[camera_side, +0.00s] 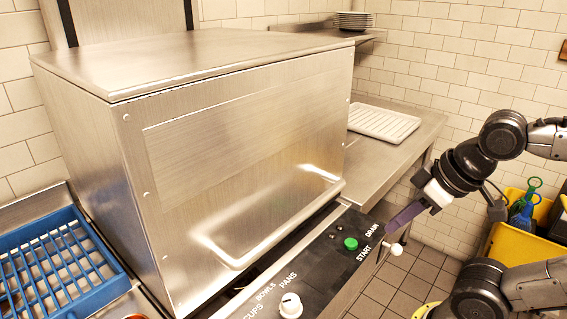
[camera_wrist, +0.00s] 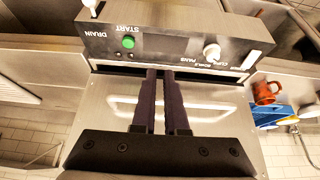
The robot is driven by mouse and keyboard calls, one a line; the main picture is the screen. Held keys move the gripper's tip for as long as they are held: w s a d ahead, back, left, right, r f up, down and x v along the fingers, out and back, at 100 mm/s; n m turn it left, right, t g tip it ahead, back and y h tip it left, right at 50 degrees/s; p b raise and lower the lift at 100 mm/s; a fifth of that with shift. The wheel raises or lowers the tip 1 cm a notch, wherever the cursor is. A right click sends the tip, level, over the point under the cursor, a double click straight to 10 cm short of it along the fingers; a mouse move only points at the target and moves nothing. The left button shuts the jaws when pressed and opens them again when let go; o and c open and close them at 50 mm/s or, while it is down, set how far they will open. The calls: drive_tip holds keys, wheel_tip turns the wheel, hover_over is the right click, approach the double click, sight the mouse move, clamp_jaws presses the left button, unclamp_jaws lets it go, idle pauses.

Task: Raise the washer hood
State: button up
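The washer hood (camera_side: 235,150) is a large brushed-steel box, down over the machine behind the control panel (camera_side: 318,262). A long rounded handle (camera_side: 275,222) runs along the lower part of its front face. The hood front also shows in the wrist view (camera_wrist: 215,128), partly hidden by my fingers. My gripper (camera_side: 394,224) is at the right of the panel, beyond its outer edge and apart from the hood and handle. In the wrist view its two dark fingers (camera_wrist: 161,74) run parallel with a narrow empty gap between them.
The panel carries a green start button (camera_side: 351,243), a white knob (camera_side: 291,304) and a white lever end (camera_side: 396,249) near my gripper. A blue rack (camera_side: 62,262) stands left. A white tray (camera_side: 383,123) lies on the right counter. A yellow bin (camera_side: 515,243) stands right.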

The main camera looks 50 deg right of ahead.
drive_tip(key=o, duration=0.5)
drive_tip(key=shift+s+n, duration=0.2)
drive_tip(key=shift+n, duration=0.7)
drive_tip(key=shift+c, duration=0.2)
drive_tip(key=shift+o, duration=1)
drive_tip(key=w+r+n, duration=0.1)
drive_tip(key=n, duration=0.1)
drive_tip(key=r+n, duration=0.2)
drive_tip(key=w+r+n, duration=0.1)
drive_tip(key=r+n, duration=0.1)
drive_tip(key=shift+w+a+r+n+g, duration=0.1)
drive_tip(key=shift+w+r+n+g, duration=0.1)
drive_tip(key=shift+w+n+g, duration=0.15)
wheel_tip(320, 180, up, 4)
drive_tip(key=f+n+g, duration=0.1)
drive_tip(key=n+g, duration=0.2)
drive_tip(key=n, duration=0.7)
hover_over(299, 216)
drive_tip(key=s, duration=0.3)
drive_tip(key=shift+m, duration=0.25)
drive_tip(key=w+f, duration=0.1)
drive_tip(key=f, duration=0.3)
drive_tip(key=w+f, duration=0.1)
drive_tip(key=f, duration=0.7)
drive_tip(key=shift+w+f, duration=0.15)
drive_tip(key=shift+w, duration=0.25)
clamp_jaws()
